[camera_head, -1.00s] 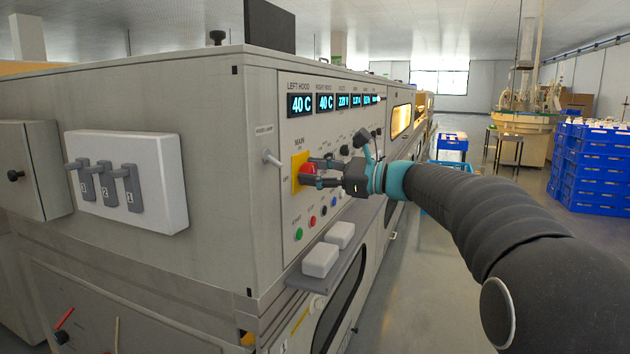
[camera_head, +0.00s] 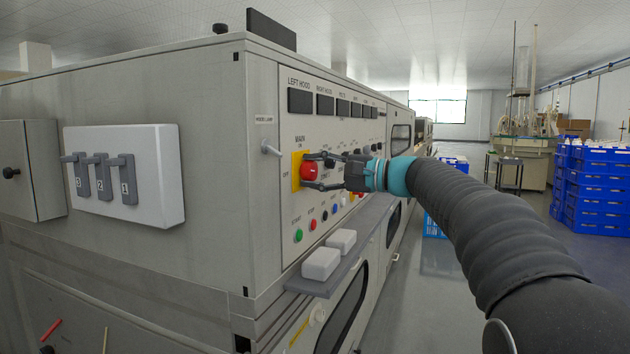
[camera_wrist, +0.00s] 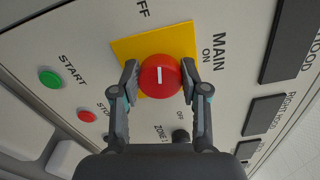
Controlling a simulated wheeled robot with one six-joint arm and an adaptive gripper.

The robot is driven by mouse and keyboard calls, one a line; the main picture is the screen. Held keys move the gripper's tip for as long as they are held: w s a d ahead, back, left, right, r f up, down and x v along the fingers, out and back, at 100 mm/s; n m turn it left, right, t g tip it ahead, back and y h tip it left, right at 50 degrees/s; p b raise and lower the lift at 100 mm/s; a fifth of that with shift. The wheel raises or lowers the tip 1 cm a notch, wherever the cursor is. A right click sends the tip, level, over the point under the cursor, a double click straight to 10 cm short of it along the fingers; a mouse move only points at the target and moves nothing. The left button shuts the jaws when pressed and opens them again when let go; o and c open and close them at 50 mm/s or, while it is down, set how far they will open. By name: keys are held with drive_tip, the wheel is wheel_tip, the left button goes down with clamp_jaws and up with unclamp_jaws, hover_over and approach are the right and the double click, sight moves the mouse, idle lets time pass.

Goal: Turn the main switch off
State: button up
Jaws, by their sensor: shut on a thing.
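The main switch is a red round knob (camera_head: 309,170) on a yellow plate (camera_head: 297,184), on the machine's grey front panel. In the wrist view the knob (camera_wrist: 160,77) has a white mark lying along the line toward the OFF lettering at the top, not toward ON at the right. My gripper (camera_head: 314,173) has one finger on each side of the knob. In the wrist view its fingertips (camera_wrist: 160,80) press against the knob's left and right sides. The panel displays (camera_head: 300,101) above are dark.
Green (camera_head: 298,235) and red (camera_head: 312,224) buttons sit below the switch. A hood lamp lever (camera_head: 271,149) is to its left. Two white blocks (camera_head: 321,262) rest on a ledge below. A white box with three levers (camera_head: 128,180) is at left. Blue crates (camera_head: 590,190) stand far right.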

drive_tip(key=shift+n, duration=1.1)
drive_tip(key=shift+b, duration=0.3)
drive_tip(key=o, duration=1.1)
drive_tip(key=shift+o, duration=0.2)
drive_tip(key=v, duration=1.2)
